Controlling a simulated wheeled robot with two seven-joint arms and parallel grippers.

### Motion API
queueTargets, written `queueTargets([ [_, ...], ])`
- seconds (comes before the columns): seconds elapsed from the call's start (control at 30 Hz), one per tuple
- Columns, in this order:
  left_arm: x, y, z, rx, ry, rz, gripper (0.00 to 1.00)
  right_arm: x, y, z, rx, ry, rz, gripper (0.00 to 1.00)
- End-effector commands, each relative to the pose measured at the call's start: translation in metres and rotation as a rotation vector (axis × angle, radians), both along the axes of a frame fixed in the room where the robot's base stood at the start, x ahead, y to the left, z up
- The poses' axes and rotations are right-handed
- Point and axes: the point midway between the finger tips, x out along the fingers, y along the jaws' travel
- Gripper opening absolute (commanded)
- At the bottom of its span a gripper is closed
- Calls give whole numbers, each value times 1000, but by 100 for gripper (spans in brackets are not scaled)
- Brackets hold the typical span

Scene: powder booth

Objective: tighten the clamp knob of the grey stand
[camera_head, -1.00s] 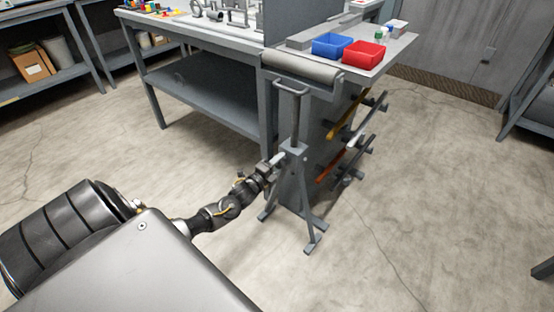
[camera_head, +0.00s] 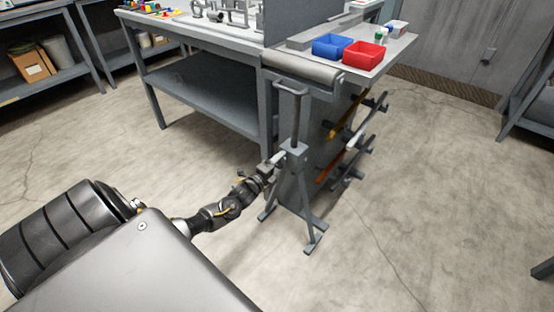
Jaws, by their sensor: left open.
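The grey stand (camera_head: 293,154) stands upright on splayed legs in the middle of the head view, with a post and a loop-shaped top. My left gripper (camera_head: 275,161) is at the stand's left side, close to the collar where the post enters the body. It is open. The clamp knob is not clearly visible; the gripper covers that side of the collar, and I cannot tell whether the fingers touch it. My right gripper is not in view.
A grey workbench (camera_head: 205,95) stands behind the stand, with a side shelf holding a blue bin (camera_head: 331,46) and a red bin (camera_head: 364,55). Bars on a rack (camera_head: 345,150) stick out just right of the stand. The floor (camera_head: 430,190) at right is clear.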

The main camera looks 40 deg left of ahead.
Motion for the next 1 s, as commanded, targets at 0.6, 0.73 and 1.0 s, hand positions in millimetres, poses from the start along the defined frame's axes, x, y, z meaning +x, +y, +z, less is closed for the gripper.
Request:
queueTargets([
  [0.6,-78,-2,0,0,4,0,64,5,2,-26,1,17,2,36],
  [0.73,-96,-2,0,0,2,-1,64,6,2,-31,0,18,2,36],
  [1.0,-108,-2,0,0,0,0,64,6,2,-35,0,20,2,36],
])
